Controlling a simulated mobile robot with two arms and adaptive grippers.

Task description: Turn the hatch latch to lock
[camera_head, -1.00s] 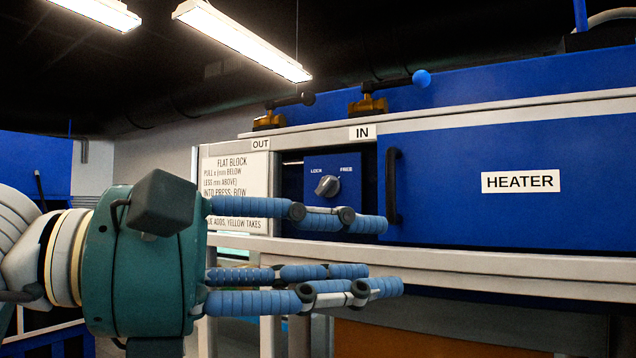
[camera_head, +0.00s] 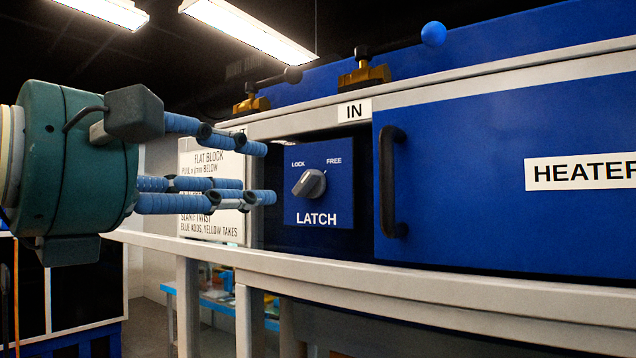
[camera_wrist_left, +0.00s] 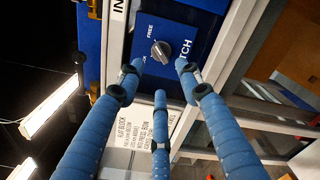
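The latch knob (camera_head: 309,184) is a grey dial on a blue panel (camera_head: 336,208) marked LOCK, FREE and LATCH. Its ridge slants up to the right, toward the FREE side. My left gripper (camera_head: 268,174) is just left of the panel, blue fingers spread and pointing right, with nothing between them. In the left wrist view the knob (camera_wrist_left: 161,51) lies beyond the open fingertips (camera_wrist_left: 157,76), with a gap apparent. My right gripper is not in view.
A blue heater door (camera_head: 470,190) with a black handle (camera_head: 391,182) stands right of the panel. A white sign (camera_head: 212,222) is behind my left fingers. Two brass levers (camera_head: 364,76) sit above on the housing. A pale ledge (camera_head: 430,285) runs below.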

